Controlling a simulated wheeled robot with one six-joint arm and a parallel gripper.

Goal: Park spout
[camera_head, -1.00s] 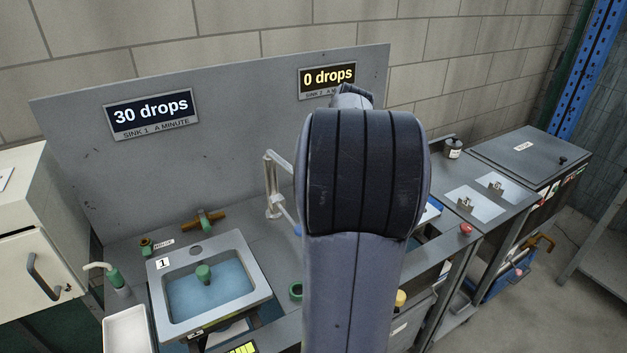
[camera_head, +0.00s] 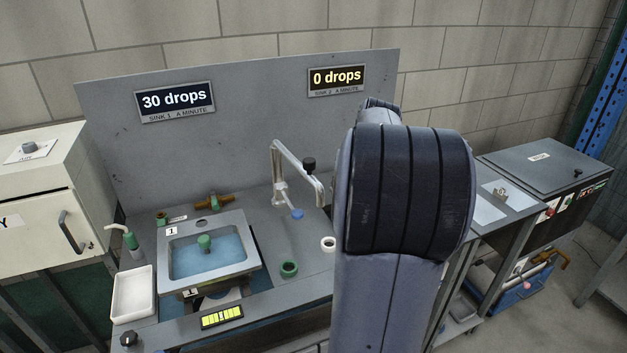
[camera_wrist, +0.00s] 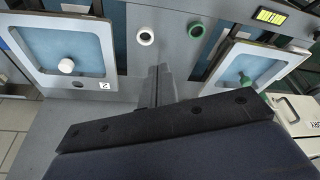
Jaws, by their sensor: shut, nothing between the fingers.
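Sink 1 (camera_head: 255,262) holds blue water and a green plug. Sink 2 (camera_wrist: 108,62) shows in the wrist view with a white plug. My gripper (camera_wrist: 160,70) is shut and empty in the wrist view, over the grey counter below the white ring (camera_wrist: 146,36). My arm hides it in the head view.
The signs read 30 drops (camera_head: 175,100) for sink 1 and 0 drops (camera_head: 337,80) for sink 2. A green ring (camera_head: 289,268) lies on the counter. A white tray (camera_head: 133,293) is left of sink 1. The back panel (camera_head: 235,130) stands behind the spout.

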